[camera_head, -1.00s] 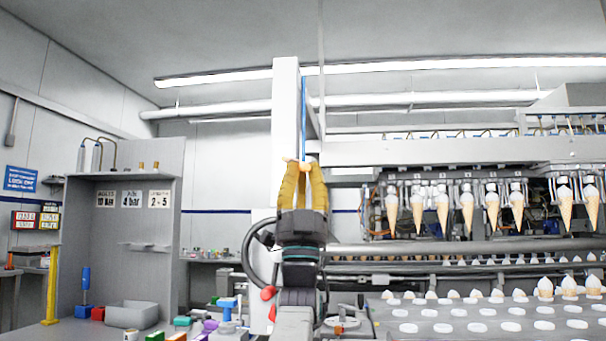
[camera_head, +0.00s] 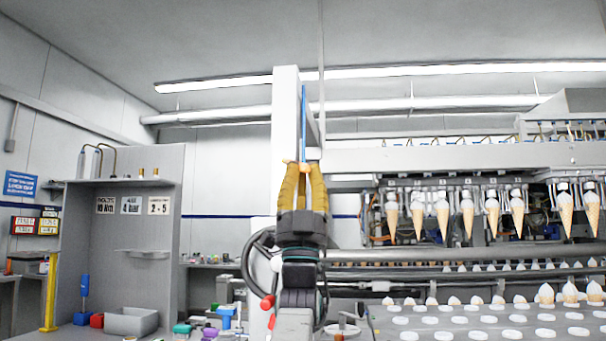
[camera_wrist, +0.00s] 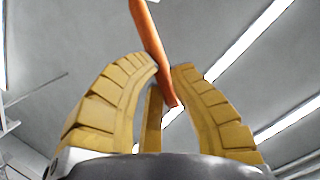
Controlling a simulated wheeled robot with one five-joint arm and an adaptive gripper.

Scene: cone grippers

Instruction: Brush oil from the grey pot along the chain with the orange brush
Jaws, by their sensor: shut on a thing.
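My gripper (camera_head: 304,166), with yellow ribbed fingers, points upward in the middle of the head view. In the wrist view its fingertips (camera_wrist: 168,75) are closed on the slim orange brush (camera_wrist: 150,40). The brush stands up from the fingers, slightly tilted, and its upper end runs out of that picture. In the head view only a small orange bit shows at the fingertips; a thin blue upright strip (camera_head: 303,115) stands above them, and I cannot tell whether it belongs to the brush. I cannot make out the grey pot or the chain with certainty.
A cone machine fills the right, with hanging cones (camera_head: 467,215) and a tray with rows of white-topped holes (camera_head: 450,322). A white column (camera_head: 286,110) stands behind my gripper. At left are a grey shelf unit (camera_head: 120,240), a grey bin (camera_head: 131,321) and a blue-handled tool (camera_head: 84,295).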

